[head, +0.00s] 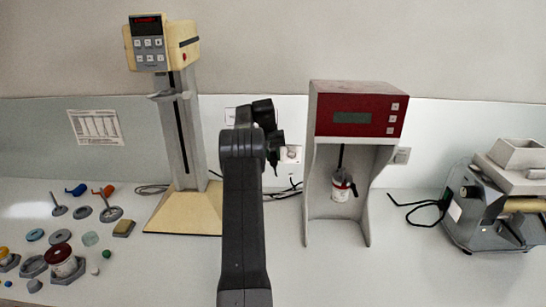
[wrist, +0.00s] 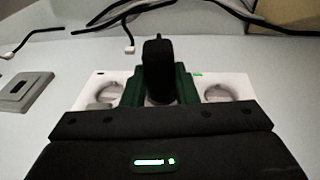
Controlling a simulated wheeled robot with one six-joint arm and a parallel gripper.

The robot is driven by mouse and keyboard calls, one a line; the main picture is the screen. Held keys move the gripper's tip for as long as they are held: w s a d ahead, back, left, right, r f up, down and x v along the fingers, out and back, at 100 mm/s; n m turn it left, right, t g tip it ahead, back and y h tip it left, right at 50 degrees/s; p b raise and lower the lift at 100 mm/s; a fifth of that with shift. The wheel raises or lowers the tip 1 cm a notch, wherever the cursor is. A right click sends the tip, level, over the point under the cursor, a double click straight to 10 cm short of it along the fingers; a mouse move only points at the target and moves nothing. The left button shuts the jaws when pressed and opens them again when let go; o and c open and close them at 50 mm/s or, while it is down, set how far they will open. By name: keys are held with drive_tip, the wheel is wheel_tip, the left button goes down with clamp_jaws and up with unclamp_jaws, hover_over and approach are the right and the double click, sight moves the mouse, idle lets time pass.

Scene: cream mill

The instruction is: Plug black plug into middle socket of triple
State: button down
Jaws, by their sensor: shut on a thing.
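My gripper (wrist: 158,88) is shut on the black plug (wrist: 157,56), which stands up between its dark green fingers in the wrist view. Behind it is the white triple socket (wrist: 235,84) on the wall. Its two outer round sockets show, one on each side of my gripper. The plug and fingers are in front of the middle socket and hide it, so I cannot tell how far the plug is in. In the head view my arm hides the plug and most of the triple socket; its right end (head: 292,154) shows.
In the wrist view a grey wall plate (wrist: 25,90) is beside the triple socket, and loose white plugs (wrist: 130,49) on black cables lie beyond. In the head view a cream stand mixer (head: 160,45) is left and a red-topped machine (head: 357,108) is right of my arm.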

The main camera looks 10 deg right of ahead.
drive_tip(key=shift+w+d, duration=0.15)
drive_tip(key=shift+w, duration=0.4)
drive_tip(key=c, duration=0.6)
unclamp_jaws()
drive_tip(key=shift+r, duration=0.1)
drive_tip(key=shift+v, duration=3.95)
drive_tip(key=shift+x, duration=3.7)
